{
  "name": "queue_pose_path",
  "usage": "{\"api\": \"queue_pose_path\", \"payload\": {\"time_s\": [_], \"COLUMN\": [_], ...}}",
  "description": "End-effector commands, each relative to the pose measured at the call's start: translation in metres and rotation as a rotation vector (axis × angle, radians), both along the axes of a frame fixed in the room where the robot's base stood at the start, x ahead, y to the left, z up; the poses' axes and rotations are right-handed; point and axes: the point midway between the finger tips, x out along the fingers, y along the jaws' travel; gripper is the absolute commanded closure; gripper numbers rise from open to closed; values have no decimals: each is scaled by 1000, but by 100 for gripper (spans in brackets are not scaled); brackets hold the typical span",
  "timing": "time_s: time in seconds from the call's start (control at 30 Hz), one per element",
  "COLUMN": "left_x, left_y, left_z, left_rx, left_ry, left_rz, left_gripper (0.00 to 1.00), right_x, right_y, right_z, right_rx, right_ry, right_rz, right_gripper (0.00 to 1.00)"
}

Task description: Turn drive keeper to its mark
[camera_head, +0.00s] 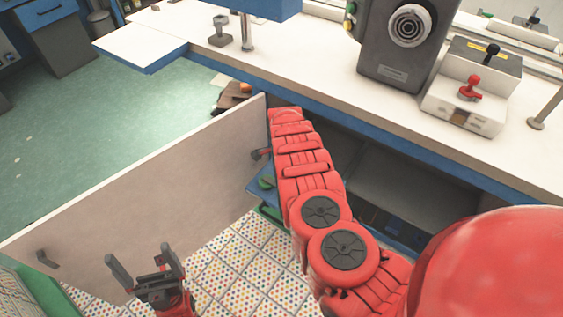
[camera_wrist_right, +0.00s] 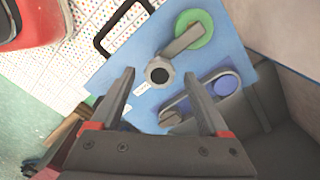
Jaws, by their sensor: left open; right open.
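In the right wrist view a blue panel (camera_wrist_right: 132,62) carries a round dark-centred grey pivot (camera_wrist_right: 160,73) and a grey lever (camera_wrist_right: 182,40) whose end lies over a green disc (camera_wrist_right: 203,24). A blue-violet disc (camera_wrist_right: 226,86) sits in a grey slotted bracket at right. I cannot tell for sure which part is the drive keeper. My right gripper (camera_wrist_right: 159,76) is open and empty, its fingers either side of the pivot in the picture; contact cannot be told. In the head view the blue panel (camera_head: 262,197) is partly hidden by my right arm. My left gripper (camera_head: 140,257) is open and empty.
A pale upright panel (camera_head: 150,190) stands between my arms, with a handle (camera_head: 47,259) at its lower left. The white worktop (camera_head: 300,65) with a grey machine (camera_head: 397,50) and a red-knobbed box (camera_head: 465,105) runs behind. A black handle (camera_wrist_right: 118,25) is beside the blue panel.

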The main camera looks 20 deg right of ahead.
Motion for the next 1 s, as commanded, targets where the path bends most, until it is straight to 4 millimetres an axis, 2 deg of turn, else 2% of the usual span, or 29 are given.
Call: {"api": "queue_pose_path", "payload": {"time_s": [0.17, 0.63, 0.8, 1.0], "left_x": [0, 0, 0, 0], "left_y": [0, 0, 0, 0], "left_z": [8, 21, 23, 23], "left_rx": [0, 0, 0, 0], "left_ry": [0, 0, 0, 0], "left_rz": [0, 0, 0, 0], "left_gripper": [0, 0, 0, 0], "right_x": [1, 1, 1, 0], "right_y": [4, 3, 2, 2], "right_z": [30, 140, 161, 168], "right_rx": [6, 6, 4, 3], "right_ry": [-2, -5, -4, 0], "right_rz": [1, 2, 1, 1], "right_gripper": [21, 21, 21, 21]}}
